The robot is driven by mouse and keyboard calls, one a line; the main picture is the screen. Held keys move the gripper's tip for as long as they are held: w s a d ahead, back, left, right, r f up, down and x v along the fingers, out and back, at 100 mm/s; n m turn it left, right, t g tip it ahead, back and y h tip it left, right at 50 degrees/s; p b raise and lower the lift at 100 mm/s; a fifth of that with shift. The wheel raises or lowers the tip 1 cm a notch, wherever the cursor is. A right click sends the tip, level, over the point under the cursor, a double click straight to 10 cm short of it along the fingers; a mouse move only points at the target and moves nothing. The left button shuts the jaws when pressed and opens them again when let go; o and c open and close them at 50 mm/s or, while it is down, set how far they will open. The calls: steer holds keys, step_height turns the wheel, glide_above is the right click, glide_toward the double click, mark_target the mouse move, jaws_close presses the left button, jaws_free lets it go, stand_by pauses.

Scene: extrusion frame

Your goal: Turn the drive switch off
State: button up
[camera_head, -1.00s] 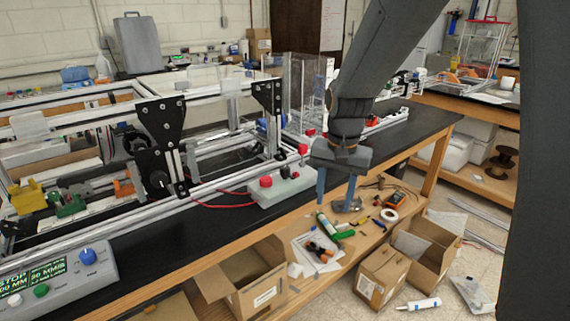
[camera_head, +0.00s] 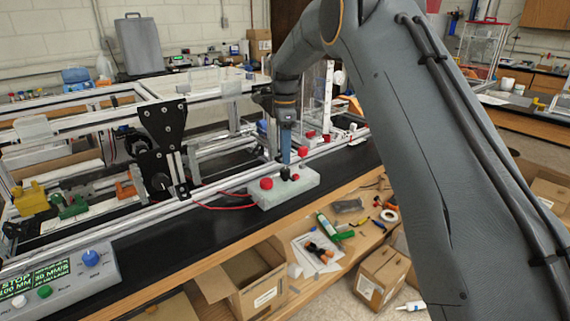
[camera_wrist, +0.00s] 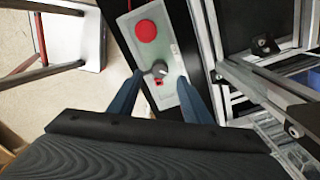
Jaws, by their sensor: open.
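The pale switch box (camera_head: 301,187) sits on the black bench top in front of the aluminium frame. It carries a round red button (camera_head: 267,183), a dark knob that looks like the drive switch, and a small red part. In the wrist view, the dark knob (camera_wrist: 158,70) lies between the red button (camera_wrist: 146,31) and the small red part (camera_wrist: 158,83). My gripper (camera_wrist: 160,76) is open, with one blue finger on each side of the knob. Contact cannot be told. In the head view, my gripper (camera_head: 286,157) points down over the box.
The aluminium extrusion frame (camera_head: 100,215) runs along the bench just behind the box. A red cable (camera_head: 215,207) leads from the box to the left. A control panel with a blue knob (camera_head: 91,258) stands at the front left. Cardboard boxes (camera_head: 250,275) stand below the bench.

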mark_target(285, 169)
steer(key=shift+f+p, duration=0.85)
steer(key=shift+f, duration=1.9)
steer(key=c, duration=1)
steer(key=shift+c, duration=0.2)
steer(key=shift+n, duration=0.3)
steer(key=n+b, duration=0.2)
steer(key=n, duration=0.1)
steer(key=shift+n, duration=0.4)
steer(key=n+b, duration=0.2)
steer(key=n, duration=0.2)
steer(key=n+b, duration=0.1)
steer(key=n, duration=0.4)
steer(key=shift+n+b, duration=0.3)
steer(key=shift+n, duration=1.9)
